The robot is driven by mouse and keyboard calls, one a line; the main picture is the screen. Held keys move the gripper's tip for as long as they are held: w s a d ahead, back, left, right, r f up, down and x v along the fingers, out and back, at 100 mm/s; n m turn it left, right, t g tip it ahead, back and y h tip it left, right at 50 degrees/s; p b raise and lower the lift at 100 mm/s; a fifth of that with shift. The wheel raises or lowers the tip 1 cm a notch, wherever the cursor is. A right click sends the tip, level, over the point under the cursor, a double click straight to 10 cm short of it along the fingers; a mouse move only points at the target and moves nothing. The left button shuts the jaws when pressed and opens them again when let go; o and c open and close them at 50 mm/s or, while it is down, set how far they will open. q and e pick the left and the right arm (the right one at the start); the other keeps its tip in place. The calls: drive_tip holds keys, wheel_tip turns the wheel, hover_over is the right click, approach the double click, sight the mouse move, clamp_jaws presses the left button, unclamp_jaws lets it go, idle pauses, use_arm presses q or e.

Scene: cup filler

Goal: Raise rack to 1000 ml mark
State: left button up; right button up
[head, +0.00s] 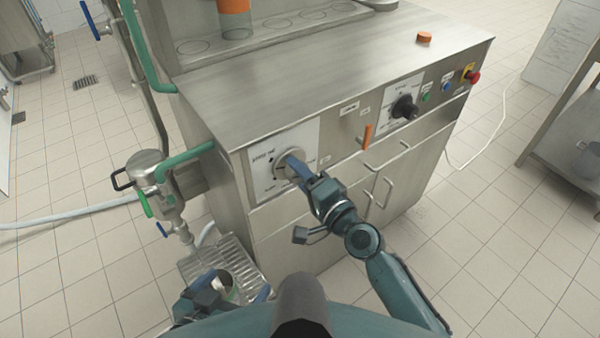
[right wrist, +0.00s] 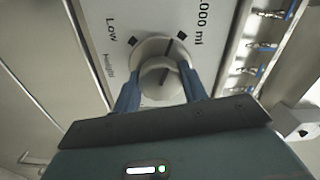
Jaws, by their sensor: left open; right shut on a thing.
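A round metal knob (head: 283,173) sits on a white dial plate (head: 262,156) on the left of the steel machine's front. My right gripper (head: 292,166) is shut on the knob. In the right wrist view (right wrist: 160,88) its two blue fingers stand on either side of the knob (right wrist: 160,78). The dial there shows "Low" beside one black mark and "000 ml" beside another, its start cut off. A dark line on the knob points up and slightly right, between these marks. My left gripper (head: 240,290) is open and low at the bottom left. The rack cannot be told for sure.
A second dial with a black knob (head: 404,107), an orange handle (head: 367,137) and a red stop button (head: 472,77) are farther right on the front. A metal grate (head: 213,258) and a pipe fitting (head: 157,185) stand left.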

drive_tip(key=shift+m, duration=1.3)
drive_tip(key=o, duration=1)
drive_tip(key=shift+c, duration=0.2)
drive_tip(key=shift+s+d, duration=0.1)
drive_tip(key=b+v, duration=0.1)
drive_tip(key=v, duration=1.2)
drive_tip(key=shift+b, duration=0.3)
